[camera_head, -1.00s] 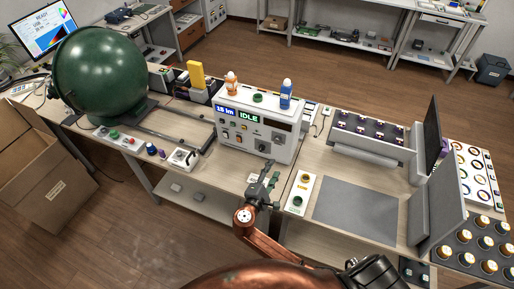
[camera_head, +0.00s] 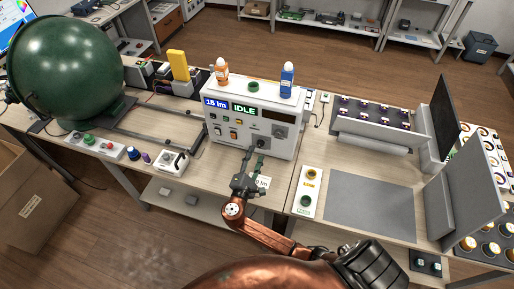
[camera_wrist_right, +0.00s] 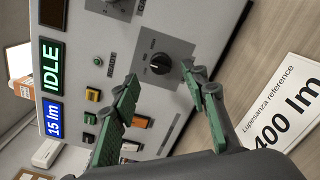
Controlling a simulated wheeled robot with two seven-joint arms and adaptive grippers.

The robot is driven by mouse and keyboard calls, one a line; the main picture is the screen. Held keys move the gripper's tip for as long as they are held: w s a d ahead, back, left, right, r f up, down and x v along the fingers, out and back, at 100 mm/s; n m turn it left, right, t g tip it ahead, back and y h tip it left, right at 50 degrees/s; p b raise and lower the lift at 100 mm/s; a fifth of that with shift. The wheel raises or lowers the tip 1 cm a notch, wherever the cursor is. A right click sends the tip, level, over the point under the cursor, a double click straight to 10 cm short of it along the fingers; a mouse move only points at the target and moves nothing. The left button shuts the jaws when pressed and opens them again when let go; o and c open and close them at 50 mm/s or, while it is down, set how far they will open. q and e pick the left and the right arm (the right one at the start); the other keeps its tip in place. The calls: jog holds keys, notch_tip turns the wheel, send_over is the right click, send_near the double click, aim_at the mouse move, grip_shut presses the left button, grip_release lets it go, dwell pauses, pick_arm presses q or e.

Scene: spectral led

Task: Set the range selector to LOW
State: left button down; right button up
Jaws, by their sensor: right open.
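The white control box (camera_head: 240,137) stands on the bench, its displays reading "15 lm" and "IDLE". A black rotary knob on a grey plate, likely the range selector (camera_wrist_right: 160,63), is on its front face; its small labels and setting cannot be read. My right gripper (camera_wrist_right: 159,76) is open, its green-padded fingers on either side of the knob in the wrist view, apparently still short of it. In the head view the right gripper (camera_head: 256,162) is just in front of the box's lower front and partly hides the knob area. My left gripper is out of view.
A large green sphere (camera_head: 65,70) is at left. A "400 lm" card (camera_wrist_right: 285,105) lies close to the gripper. A grey mat (camera_head: 370,207) is clear at right.

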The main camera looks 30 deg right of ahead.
aim_at(260, 144)
jog(key=x, duration=0.5)
grip_shut()
dwell(0.5)
